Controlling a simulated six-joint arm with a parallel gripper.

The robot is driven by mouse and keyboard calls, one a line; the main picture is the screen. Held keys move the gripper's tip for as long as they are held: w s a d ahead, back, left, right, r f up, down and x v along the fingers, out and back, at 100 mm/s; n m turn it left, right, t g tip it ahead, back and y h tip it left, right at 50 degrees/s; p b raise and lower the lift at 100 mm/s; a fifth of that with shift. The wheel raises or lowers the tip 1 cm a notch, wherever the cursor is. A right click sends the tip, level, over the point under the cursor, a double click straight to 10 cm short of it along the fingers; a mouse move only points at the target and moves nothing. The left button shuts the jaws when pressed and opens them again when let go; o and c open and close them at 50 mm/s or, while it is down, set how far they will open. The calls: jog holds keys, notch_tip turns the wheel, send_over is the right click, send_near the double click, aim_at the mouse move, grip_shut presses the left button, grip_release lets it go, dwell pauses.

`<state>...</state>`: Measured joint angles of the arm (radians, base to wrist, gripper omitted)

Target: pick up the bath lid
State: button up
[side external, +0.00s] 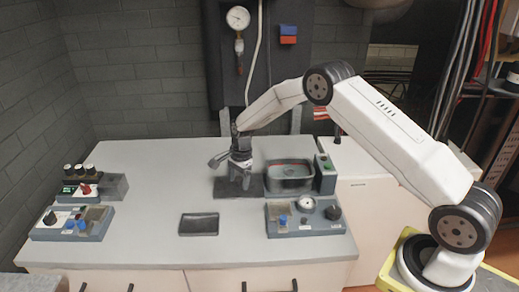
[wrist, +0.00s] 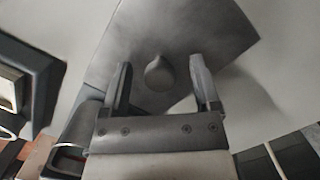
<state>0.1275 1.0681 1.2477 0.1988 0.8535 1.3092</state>
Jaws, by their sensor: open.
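The bath lid (side external: 226,189) is a flat dark grey plate lying on the light worktop, just left of the bath (side external: 290,178). In the wrist view the lid (wrist: 205,30) fills the upper middle, with a round knob (wrist: 159,73) on top. My gripper (side external: 239,181) is over the lid, pointing down. In the wrist view my gripper (wrist: 160,66) is open, with one finger on each side of the knob and a visible gap to each. The height of the fingertips above the plate is hard to tell.
A control box with a gauge (side external: 306,216) stands in front of the bath. A dark shallow tray (side external: 198,224) lies at the front middle. More control boxes (side external: 72,223) and a small rack (side external: 82,173) stand at the left. The worktop (side external: 150,190) between is clear.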

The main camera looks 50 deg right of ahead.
aim_at(239, 178)
dwell(0.3)
grip_shut()
jog(key=shift+r, duration=0.15)
jog(key=shift+r, duration=4.9)
jog(key=s+d+r, duration=0.3)
jog(key=s+d, duration=0.8)
jog(key=shift+s+d, duration=0.15)
jog(key=shift+d, duration=0.15)
